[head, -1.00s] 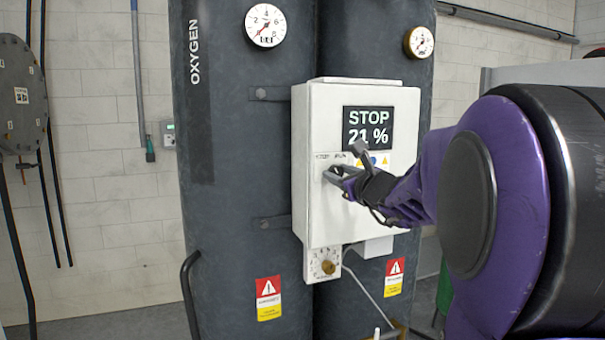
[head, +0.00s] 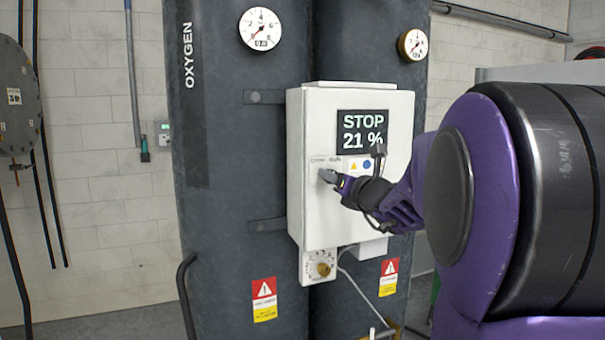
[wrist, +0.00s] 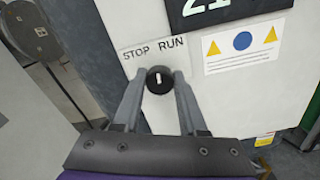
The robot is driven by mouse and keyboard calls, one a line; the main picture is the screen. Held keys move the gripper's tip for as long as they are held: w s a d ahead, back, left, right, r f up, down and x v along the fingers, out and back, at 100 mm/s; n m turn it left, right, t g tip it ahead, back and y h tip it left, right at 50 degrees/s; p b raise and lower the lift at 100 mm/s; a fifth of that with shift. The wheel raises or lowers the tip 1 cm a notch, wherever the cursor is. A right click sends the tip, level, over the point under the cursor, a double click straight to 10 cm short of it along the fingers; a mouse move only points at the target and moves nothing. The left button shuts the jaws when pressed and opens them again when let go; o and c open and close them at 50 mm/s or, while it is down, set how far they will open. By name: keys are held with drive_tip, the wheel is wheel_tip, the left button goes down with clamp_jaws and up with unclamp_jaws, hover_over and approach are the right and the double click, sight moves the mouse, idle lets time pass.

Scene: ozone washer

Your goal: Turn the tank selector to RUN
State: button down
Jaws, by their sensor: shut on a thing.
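The tank selector is a round black knob (wrist: 160,80) with a short white mark, on the front of a white control box (head: 312,215). STOP is printed above left of it and RUN above right. The mark stands nearly upright, leaning slightly toward STOP. My gripper (wrist: 161,86) has one finger on each side of the knob and is shut on it. In the head view, my gripper (head: 330,177) reaches the box from the right and hides the knob. The display (head: 362,132) reads STOP 21 %.
Two dark tanks (head: 235,150) stand behind the box, with round gauges (head: 260,28) on them. A small dial (head: 323,268) sits below the box. A label with yellow and blue signs (wrist: 242,45) is right of the knob. A black curved rail (head: 185,290) is at lower left.

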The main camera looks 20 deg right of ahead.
drive_tip(key=shift+m+p, duration=0.95)
drive_tip(key=shift+m, duration=1.25)
drive_tip(key=shift+c, duration=2.2)
unclamp_jaws()
